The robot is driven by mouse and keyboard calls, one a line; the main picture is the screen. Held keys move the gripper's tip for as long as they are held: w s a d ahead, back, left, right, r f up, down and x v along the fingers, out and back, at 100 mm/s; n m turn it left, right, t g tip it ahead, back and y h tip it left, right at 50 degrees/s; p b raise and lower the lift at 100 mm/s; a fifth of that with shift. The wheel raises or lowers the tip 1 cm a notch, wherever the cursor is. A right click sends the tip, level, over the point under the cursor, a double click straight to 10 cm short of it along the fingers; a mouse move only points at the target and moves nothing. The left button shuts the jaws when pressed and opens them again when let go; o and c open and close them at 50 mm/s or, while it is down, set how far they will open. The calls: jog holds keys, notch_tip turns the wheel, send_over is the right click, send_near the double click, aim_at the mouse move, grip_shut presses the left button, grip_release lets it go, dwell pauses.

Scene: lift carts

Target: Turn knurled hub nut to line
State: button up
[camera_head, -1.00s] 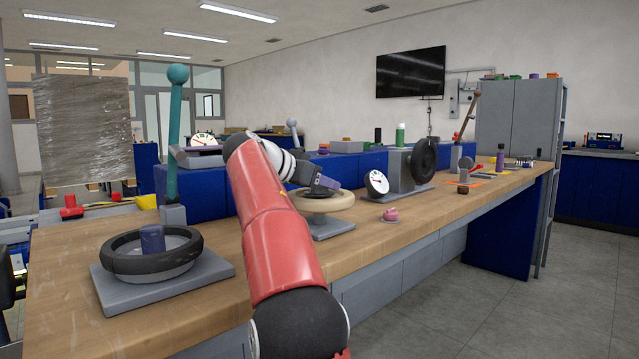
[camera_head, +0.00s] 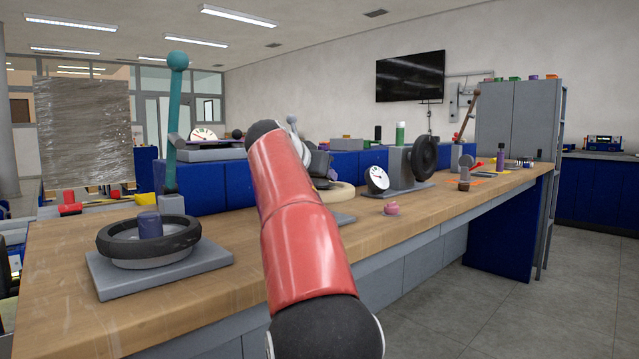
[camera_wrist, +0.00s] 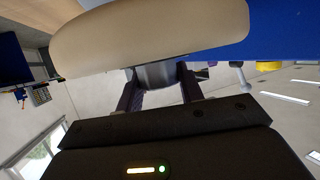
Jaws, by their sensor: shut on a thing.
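The beige wheel (camera_head: 341,192) lies flat on a grey base plate (camera_head: 342,219) on the bench, mostly hidden behind my red arm in the head view. In the wrist view the wheel (camera_wrist: 150,38) fills the top. A smooth-looking grey round piece, apparently the hub nut (camera_wrist: 156,76), shows at the wheel's hub. My gripper (camera_wrist: 157,82) has one dark finger on each side of this nut and is shut on it. The head view hides my fingers behind the arm. I cannot make out knurling or the line.
A black ring wheel with a blue knob (camera_head: 150,225) sits at left, beside a teal lever (camera_head: 174,120). A dial gauge (camera_head: 377,178), a black upright wheel (camera_head: 424,155) and a pink knob (camera_head: 391,209) stand to the right. The front bench top is mostly clear.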

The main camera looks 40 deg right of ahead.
jog(key=n+t+y, duration=0.1)
jog(key=n+t, duration=0.2)
jog(key=shift+s+y, duration=0.1)
jog(key=shift+y, duration=0.3)
jog(key=shift+n+t+y+p, duration=0.5)
jog(key=shift+n+t+y, duration=0.2)
jog(key=shift+n+t, duration=0.1)
jog(key=shift+n, duration=0.3)
jog(key=o, duration=1)
jog(key=shift+y, duration=0.3)
jog(key=shift+v, duration=3.8)
